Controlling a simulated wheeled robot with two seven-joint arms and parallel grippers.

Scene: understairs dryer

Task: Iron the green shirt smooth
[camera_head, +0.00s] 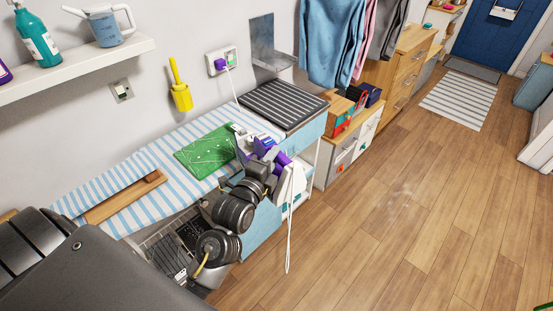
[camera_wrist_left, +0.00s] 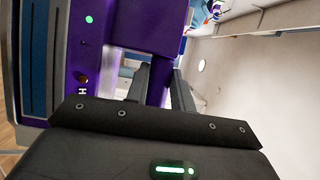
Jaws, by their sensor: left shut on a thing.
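The green shirt (camera_head: 205,152) lies flat on the blue-and-white striped ironing cover, with pale crease-like lines across it. My left gripper (camera_head: 266,163) is just right of the shirt and shut on the purple iron (camera_head: 284,158). In the left wrist view, the iron's purple part (camera_wrist_left: 158,88) lies between the dark fingers, and its large purple body fills the upper left. The gripper partly hides the iron in the head view, so I cannot tell whether its soleplate touches the cover. My right gripper is not in view.
The striped cover (camera_head: 152,169) carries a wooden piece (camera_head: 125,196) at left. A dark ribbed rest (camera_head: 283,103) is at the right end. A white cord (camera_head: 289,235) hangs in front. A purple plug (camera_head: 220,64) is in the wall socket. Wooden floor (camera_head: 400,220) is clear at right.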

